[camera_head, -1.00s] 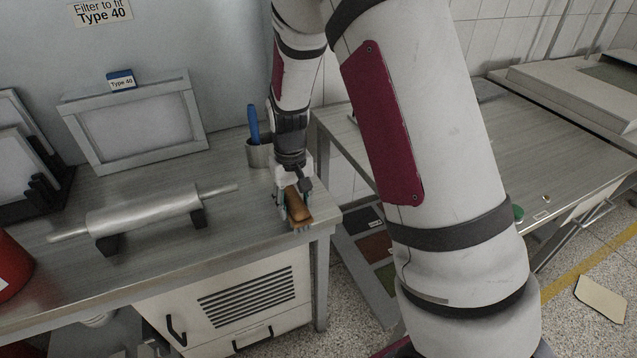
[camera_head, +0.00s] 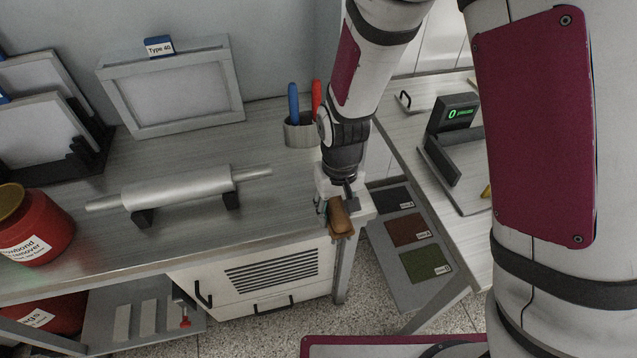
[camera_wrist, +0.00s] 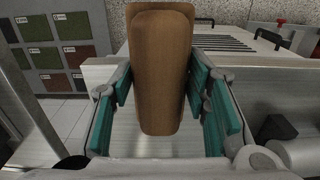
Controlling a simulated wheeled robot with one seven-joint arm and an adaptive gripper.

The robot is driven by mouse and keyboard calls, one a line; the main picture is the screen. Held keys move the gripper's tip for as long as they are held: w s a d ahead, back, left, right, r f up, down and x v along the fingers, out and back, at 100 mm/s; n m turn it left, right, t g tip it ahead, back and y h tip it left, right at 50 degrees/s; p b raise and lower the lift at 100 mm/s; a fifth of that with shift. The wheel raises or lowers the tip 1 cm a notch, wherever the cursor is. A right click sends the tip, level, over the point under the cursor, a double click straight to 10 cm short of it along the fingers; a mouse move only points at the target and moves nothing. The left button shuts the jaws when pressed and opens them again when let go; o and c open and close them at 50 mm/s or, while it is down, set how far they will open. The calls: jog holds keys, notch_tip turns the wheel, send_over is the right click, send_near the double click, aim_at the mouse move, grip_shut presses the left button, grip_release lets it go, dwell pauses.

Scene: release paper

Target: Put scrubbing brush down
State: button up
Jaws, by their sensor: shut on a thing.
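The scrubbing brush (camera_head: 340,218) has a brown wooden body. It is at the right front corner of the metal-topped workbench (camera_head: 262,205) in the head view. In the wrist view the brush (camera_wrist: 162,75) stands lengthwise between teal finger pads. My gripper (camera_wrist: 170,112) is shut on it; my gripper also shows at the bench corner in the head view (camera_head: 337,205). The underside and bristles are mostly hidden. I cannot tell whether the brush touches the bench top.
A cup (camera_head: 301,132) with blue and red handles stands close behind my gripper. A metal roller (camera_head: 178,188) on a stand lies to the left, with a framed screen (camera_head: 172,90) behind it. Bare bench lies between roller and gripper. A scale (camera_head: 455,150) is on the right table.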

jog(key=w+a, duration=0.1)
jog(key=w, duration=0.2)
jog(key=w+a, duration=0.1)
jog(key=w, duration=0.3)
jog(key=w+a+f, duration=0.1)
jog(key=w+a, duration=0.1)
jog(key=w, duration=0.2)
jog(key=shift+w+f, duration=0.1)
jog(key=shift+w, duration=0.1)
jog(key=shift+w+a+f, duration=0.1)
jog(key=shift+w+f, duration=0.1)
jog(key=shift+f, duration=0.1)
jog(key=shift+f+p, duration=0.45)
jog(key=shift+f, duration=1)
jog(key=shift+f, duration=0.2)
jog(key=o, duration=1)
jog(key=shift+o, duration=0.2)
jog(key=shift+r, duration=0.1)
notch_tip(320, 180, up, 12)
jog(key=b, duration=0.1)
jog(key=shift+r, duration=0.2)
